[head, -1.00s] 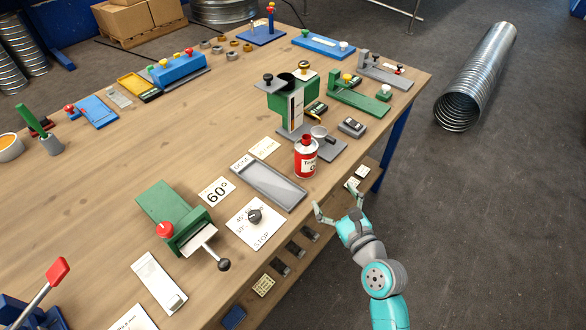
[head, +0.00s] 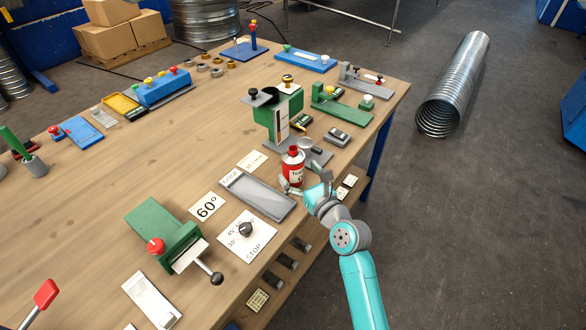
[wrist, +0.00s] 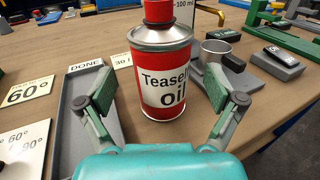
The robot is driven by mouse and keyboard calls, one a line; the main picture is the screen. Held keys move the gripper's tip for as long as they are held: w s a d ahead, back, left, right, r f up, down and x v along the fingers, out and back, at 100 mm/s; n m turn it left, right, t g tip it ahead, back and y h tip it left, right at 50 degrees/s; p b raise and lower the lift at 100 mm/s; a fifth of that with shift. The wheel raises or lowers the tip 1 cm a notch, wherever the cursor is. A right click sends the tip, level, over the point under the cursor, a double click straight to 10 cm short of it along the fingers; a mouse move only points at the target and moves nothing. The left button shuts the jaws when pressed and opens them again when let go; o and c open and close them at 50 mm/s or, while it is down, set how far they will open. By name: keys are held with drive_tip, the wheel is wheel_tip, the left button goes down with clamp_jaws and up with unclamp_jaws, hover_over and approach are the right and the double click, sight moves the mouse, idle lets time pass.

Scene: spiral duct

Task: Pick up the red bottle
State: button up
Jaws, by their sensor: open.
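The red bottle (head: 292,172) is a small can with a red cap and a white label reading "Teaser Oil". It stands upright on the wooden table, next to the grey DONE tray. In the wrist view the bottle (wrist: 160,75) is straight ahead, between and a little beyond the fingertips. My gripper (head: 300,190) is open at the table's edge; in the wrist view my gripper (wrist: 165,95) has one green-padded finger on each side of the bottle, with gaps, and holds nothing. In the head view the gripper partly hides the bottle's lower part.
The grey DONE tray (head: 257,196) lies left of the bottle. A green stand (head: 283,115) and a grey plate with a small cup (wrist: 215,52) are behind it. A dark grey box (wrist: 278,63) lies to the right. A green clamp device (head: 160,232) stands at front left.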

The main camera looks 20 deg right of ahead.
sight(299, 171)
drive_tip(key=shift+x, duration=1.7)
drive_tip(key=c, duration=1.5)
drive_tip(key=shift+r, duration=0.1)
